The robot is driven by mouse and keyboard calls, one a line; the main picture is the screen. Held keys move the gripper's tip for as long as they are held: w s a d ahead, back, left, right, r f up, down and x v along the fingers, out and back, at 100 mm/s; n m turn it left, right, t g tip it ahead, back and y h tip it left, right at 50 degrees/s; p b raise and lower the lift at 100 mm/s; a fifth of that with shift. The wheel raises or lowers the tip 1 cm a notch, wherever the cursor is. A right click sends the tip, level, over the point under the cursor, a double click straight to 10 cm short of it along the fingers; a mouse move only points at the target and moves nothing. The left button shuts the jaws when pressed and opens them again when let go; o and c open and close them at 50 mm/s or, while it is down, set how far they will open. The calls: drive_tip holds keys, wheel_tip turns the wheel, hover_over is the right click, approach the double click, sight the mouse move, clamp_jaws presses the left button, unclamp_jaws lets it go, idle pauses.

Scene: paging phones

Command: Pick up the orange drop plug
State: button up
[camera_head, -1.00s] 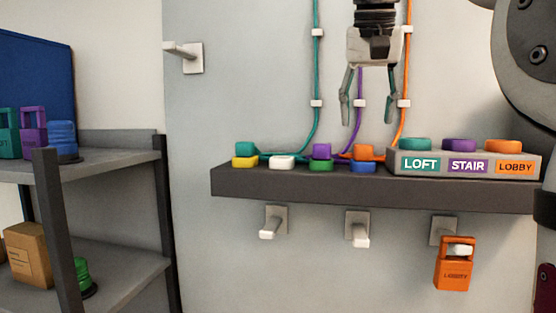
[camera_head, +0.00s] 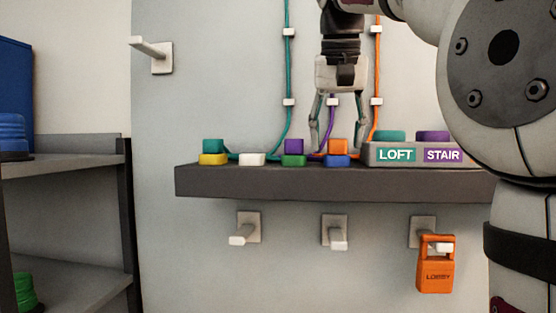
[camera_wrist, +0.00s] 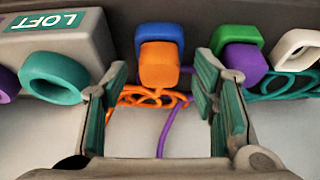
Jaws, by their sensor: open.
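The orange drop plug (camera_head: 338,146) is a small orange block seated on a blue socket (camera_head: 336,161) on the dark wall ledge. An orange cord runs up the wall behind. In the wrist view the orange plug (camera_wrist: 160,62) shows between the fingers, with its blue socket (camera_wrist: 159,34) beyond it and coiled orange cord beside it. My gripper (camera_head: 338,138) is open and empty, pointing down over the plug, one finger on each side. In the wrist view no contact between the fingers and the plug is visible.
A purple plug (camera_head: 293,146) on a green socket is close on the left, then a white socket (camera_head: 252,159) and a teal plug (camera_head: 213,146) on yellow. The grey labelled box (camera_head: 372,160) stands close on the right. An orange LOBBY tag (camera_head: 436,275) hangs below the ledge (camera_head: 270,183).

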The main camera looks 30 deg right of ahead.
drive_tip(key=c, duration=1.3)
drive_tip(key=shift+o, duration=0.2)
drive_tip(key=shift+r, duration=0.15)
drive_tip(key=shift+r, duration=1.6)
drive_tip(key=s+d+r+b, duration=0.1)
drive_tip(key=s, duration=1.5)
drive_tip(key=shift+r, duration=0.3)
drive_tip(key=shift+r, duration=0.15)
wheel_tip(320, 180, up, 7)
drive_tip(key=p, duration=0.7)
